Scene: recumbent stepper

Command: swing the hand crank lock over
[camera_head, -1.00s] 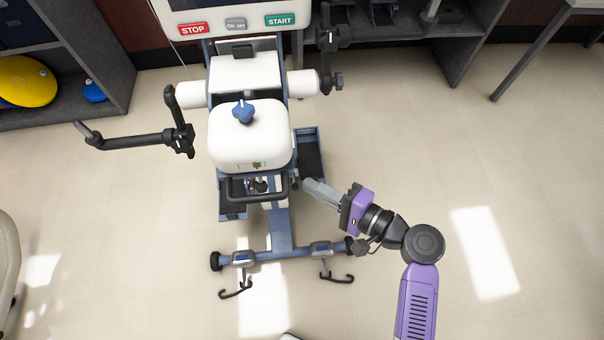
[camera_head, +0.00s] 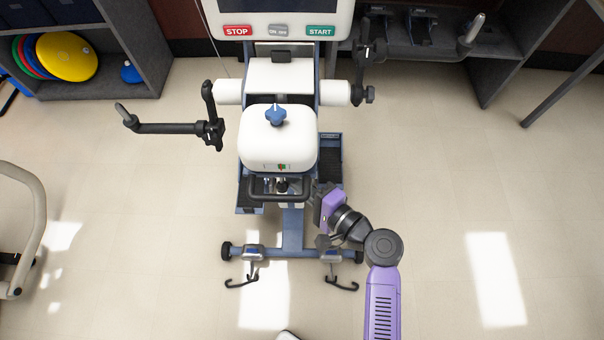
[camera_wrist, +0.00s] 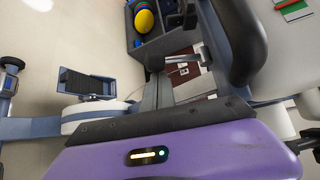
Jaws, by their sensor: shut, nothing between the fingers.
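The recumbent stepper stands in the middle of the head view, with a white housing (camera_head: 277,140) and a blue star knob (camera_head: 276,115) on top. A black handle bar (camera_head: 262,196) crosses its near end. A small black knob-like part (camera_head: 283,186) sits inside that bar; I cannot tell whether it is the hand crank lock. My gripper (camera_head: 312,193) is shut and empty, at the bar's right end in the head view. Its fingertips are hidden there, so contact is unclear. In the wrist view a metal lever-like part (camera_wrist: 200,55) lies beyond my purple gripper body.
Black crank arms stick out at the left (camera_head: 165,128) and right (camera_head: 365,60) of the stepper. A pedal (camera_head: 330,160) lies right of the housing, and a blue-grey base bar (camera_head: 293,250) with black hooks lies nearer. Shelves (camera_head: 110,82) stand behind. The floor at right is clear.

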